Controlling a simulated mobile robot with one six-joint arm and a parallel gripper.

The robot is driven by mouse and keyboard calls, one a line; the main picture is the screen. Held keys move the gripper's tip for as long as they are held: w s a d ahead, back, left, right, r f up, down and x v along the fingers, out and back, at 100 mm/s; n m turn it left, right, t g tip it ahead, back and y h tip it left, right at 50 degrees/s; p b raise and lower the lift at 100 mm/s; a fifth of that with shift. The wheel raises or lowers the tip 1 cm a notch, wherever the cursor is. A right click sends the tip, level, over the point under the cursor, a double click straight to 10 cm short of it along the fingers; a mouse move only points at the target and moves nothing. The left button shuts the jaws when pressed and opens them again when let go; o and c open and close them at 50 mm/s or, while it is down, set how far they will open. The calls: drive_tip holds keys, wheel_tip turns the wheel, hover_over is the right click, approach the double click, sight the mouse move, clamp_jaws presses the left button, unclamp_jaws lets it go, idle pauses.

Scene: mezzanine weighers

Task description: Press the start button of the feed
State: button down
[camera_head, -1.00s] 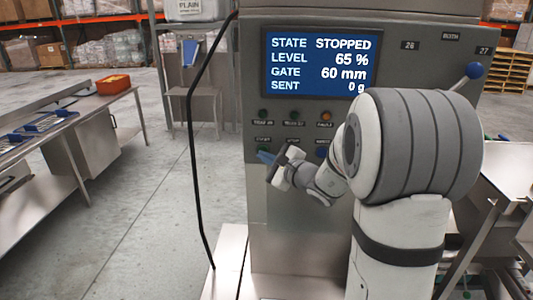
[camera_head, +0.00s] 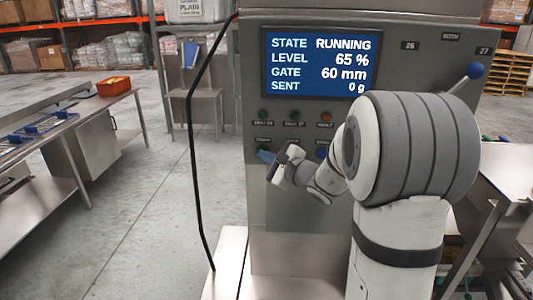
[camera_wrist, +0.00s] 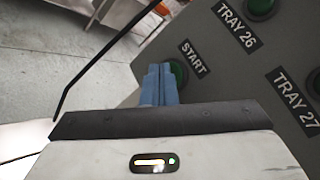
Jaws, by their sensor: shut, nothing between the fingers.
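The feed's grey control panel (camera_head: 400,80) stands in front of me, and its blue screen (camera_head: 320,62) reads STATE RUNNING, LEVEL 65 %, GATE 60 mm, SENT 0 g. In the wrist view the green start button (camera_wrist: 180,72) sits beside its START label (camera_wrist: 193,58). My gripper (camera_head: 266,156) is shut and empty, at the panel's lower left. In the wrist view its blue fingers (camera_wrist: 158,80) are together, right at the start button and covering part of it. Whether they touch it I cannot tell.
Green buttons (camera_wrist: 259,6) labelled TRAY 26 and TRAY 27 are close by. A black cable (camera_head: 192,150) hangs left of the panel. A steel bench (camera_head: 90,100) stands at left, with open floor between.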

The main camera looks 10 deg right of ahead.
idle(0.3)
drive_tip(key=shift+s+a+b, duration=0.25)
drive_tip(key=shift+s+b, duration=0.35)
drive_tip(key=shift+s, duration=0.15)
drive_tip(key=shift+s+a+b, duration=0.25)
drive_tip(key=shift+s+b, duration=0.15)
drive_tip(key=shift+s, duration=0.4)
drive_tip(key=shift+s+a+b, duration=0.25)
drive_tip(key=shift+s+b, duration=0.2)
drive_tip(key=shift+s, duration=0.35)
drive_tip(key=shift+s+a+b, duration=0.25)
drive_tip(key=shift+s+b, duration=0.15)
drive_tip(key=shift+s, duration=0.4)
